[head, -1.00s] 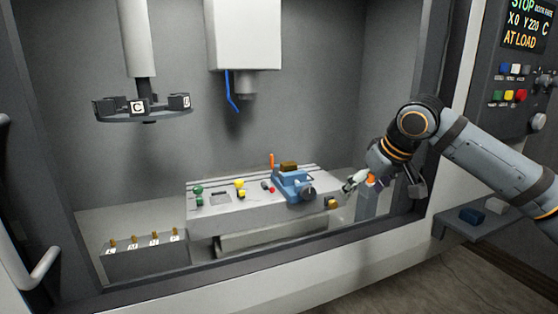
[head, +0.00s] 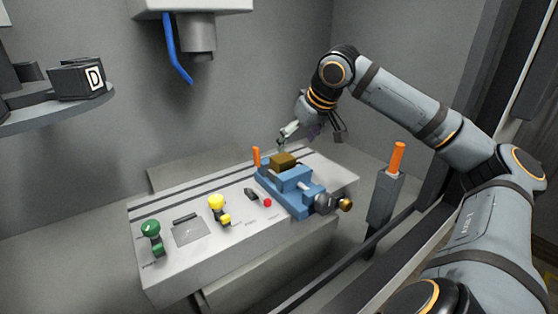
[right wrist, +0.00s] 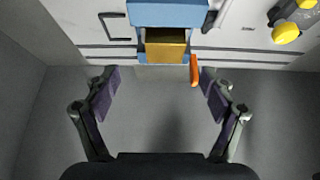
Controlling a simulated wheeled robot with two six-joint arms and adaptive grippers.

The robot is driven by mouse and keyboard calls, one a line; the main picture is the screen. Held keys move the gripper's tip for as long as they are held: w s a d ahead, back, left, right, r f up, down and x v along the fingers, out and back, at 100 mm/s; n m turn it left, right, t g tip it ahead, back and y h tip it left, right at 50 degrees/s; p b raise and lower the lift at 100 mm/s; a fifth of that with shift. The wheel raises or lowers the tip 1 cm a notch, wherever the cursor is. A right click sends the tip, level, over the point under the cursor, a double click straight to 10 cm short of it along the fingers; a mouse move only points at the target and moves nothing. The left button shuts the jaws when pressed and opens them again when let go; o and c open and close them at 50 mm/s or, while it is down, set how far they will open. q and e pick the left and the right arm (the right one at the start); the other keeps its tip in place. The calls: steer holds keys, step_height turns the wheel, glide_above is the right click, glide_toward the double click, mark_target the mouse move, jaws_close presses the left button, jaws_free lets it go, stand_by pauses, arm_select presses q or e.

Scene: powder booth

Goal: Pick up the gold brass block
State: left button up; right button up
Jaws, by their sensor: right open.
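The gold brass block (head: 284,160) sits at the far end of the blue vise (head: 292,187) on the grey table; it also shows at the top middle of the right wrist view (right wrist: 166,46), against the vise's blue jaw. My right gripper (head: 284,139) is above and behind the block. In the right wrist view my right gripper (right wrist: 160,84) is open and empty, its two fingers wide apart, with the block ahead, past the fingertips. My left gripper is in neither view.
An orange handle (head: 256,157) stands close beside the block. Green knobs (head: 151,235) and yellow knobs (head: 216,204) rise from the table (head: 180,265). A spindle with a blue hose (head: 178,50) hangs above. An orange-topped post (head: 397,160) stands right.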

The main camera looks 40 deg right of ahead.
mark_target(283, 157)
steer(key=x, duration=0.3)
steer(key=shift+w+d+f, duration=0.1)
steer(key=shift+w+f, duration=0.2)
steer(key=p, duration=0.2)
steer(key=w+f+p, duration=0.1)
steer(key=p, duration=0.2)
steer(key=shift+w+a, duration=0.25)
steer(key=shift+a, duration=0.15)
steer(key=p+x, duration=0.1)
steer(key=x, duration=0.1)
steer(key=shift+w+f, duration=0.1)
steer(key=shift+f, duration=0.15)
steer(key=shift+w+d+f, duration=0.15)
steer(key=shift+f, duration=0.35)
steer(key=c, duration=1.5)
step_height(283, 157, up, 9)
steer(key=p, duration=0.3)
steer(key=shift+r+p, duration=0.15)
steer(key=shift+p, duration=0.25)
steer(key=shift+r, duration=0.4)
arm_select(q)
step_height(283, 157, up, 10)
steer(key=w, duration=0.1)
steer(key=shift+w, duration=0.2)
